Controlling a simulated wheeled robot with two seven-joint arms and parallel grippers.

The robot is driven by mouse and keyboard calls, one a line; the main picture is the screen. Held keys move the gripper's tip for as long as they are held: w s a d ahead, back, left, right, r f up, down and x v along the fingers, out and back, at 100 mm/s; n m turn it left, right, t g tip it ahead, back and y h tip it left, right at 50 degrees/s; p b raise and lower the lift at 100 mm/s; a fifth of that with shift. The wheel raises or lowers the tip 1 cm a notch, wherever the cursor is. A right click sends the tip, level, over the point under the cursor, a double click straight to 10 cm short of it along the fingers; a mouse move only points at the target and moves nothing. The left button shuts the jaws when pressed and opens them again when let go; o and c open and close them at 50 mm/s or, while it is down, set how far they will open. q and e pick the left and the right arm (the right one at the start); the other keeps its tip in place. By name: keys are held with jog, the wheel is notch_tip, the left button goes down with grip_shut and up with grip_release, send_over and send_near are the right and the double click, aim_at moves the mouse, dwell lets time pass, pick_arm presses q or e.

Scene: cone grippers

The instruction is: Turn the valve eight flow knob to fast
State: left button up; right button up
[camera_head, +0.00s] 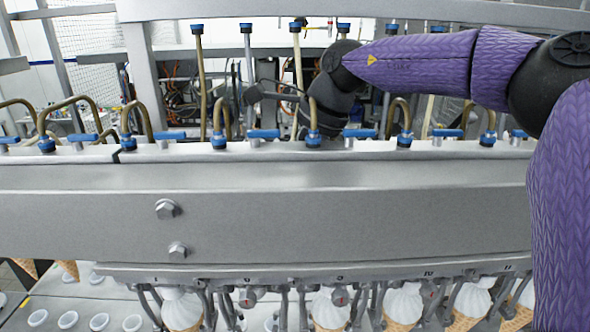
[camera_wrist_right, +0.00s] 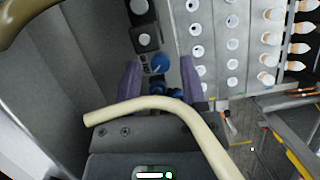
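In the right wrist view a round blue knob (camera_wrist_right: 158,64) sits between the two purple fingers of my right gripper (camera_wrist_right: 160,66). The fingers are apart, with visible gaps to the knob on both sides. A row of blue valve handles (camera_head: 263,133) runs along the beam top. I cannot tell which valve is number eight or read any flow setting. My left gripper is not in view.
A beige hose (camera_wrist_right: 150,103) curves across the front of the gripper in the wrist view. Upright brass tubes (camera_head: 202,80) with blue caps stand behind the beam. Cones (camera_head: 329,309) hang below it. Wiring (camera_head: 175,88) fills the frame at the back.

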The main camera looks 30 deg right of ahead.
grip_shut()
jog(key=shift+r, duration=0.1)
jog(key=shift+w+n+g+y+p, duration=0.15)
jog(key=shift+n+g+y+p, duration=0.2)
jog(key=shift+n+p, duration=0.8)
jog(key=shift+w+d+n+g+y+p, duration=0.15)
jog(key=shift+n+g+p, duration=0.2)
jog(key=shift+n, duration=0.55)
jog(key=shift+s+a+n+g+y+p, duration=0.1)
jog(key=shift+n+g+p, duration=0.25)
jog(key=shift+n, duration=0.5)
jog(key=shift+o, duration=1)
grip_release()
jog(key=shift+d, duration=0.1)
